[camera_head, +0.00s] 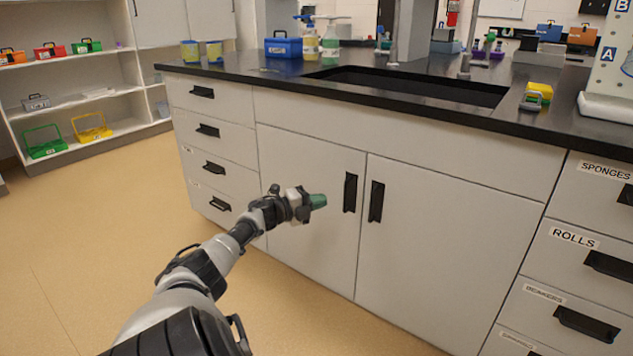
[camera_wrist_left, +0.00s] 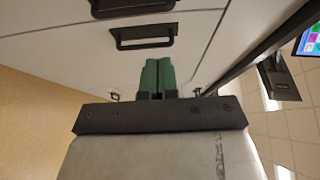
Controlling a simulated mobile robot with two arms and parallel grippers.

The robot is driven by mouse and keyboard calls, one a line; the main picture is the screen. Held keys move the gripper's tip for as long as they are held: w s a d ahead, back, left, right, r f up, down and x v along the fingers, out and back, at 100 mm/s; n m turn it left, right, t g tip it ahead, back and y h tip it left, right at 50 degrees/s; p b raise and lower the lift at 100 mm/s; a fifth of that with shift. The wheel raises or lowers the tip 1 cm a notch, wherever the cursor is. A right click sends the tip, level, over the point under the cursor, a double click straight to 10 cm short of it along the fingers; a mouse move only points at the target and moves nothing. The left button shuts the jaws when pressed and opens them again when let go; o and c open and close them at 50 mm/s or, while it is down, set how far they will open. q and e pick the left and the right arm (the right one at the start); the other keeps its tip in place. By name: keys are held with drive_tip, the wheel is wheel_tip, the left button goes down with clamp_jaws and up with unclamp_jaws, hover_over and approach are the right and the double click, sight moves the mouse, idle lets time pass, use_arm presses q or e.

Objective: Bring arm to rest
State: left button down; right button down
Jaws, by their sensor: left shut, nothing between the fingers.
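My left arm reaches in from the lower left of the head view. Its gripper (camera_head: 318,201) is in front of the white cabinet doors (camera_head: 307,190) under the sink, left of the two black door handles. The green fingers are shut with nothing between them. In the left wrist view the green fingers (camera_wrist_left: 158,77) lie side by side, and beyond them are white drawer fronts with a black handle (camera_wrist_left: 145,37). Whether the fingertips touch the cabinet cannot be told. My right gripper is not in view.
The black counter (camera_head: 440,108) with its sink (camera_head: 410,88) runs above the arm. Drawers (camera_head: 210,130) with black handles stand left of the doors, and labelled drawers (camera_head: 560,262) stand at the right. Open floor (camera_head: 80,240) lies to the left. A blue box (camera_head: 283,47) stands on the counter.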

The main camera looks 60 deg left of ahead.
use_arm(q)
drive_tip(key=shift+s+a, duration=0.2)
drive_tip(key=shift+s, duration=0.1)
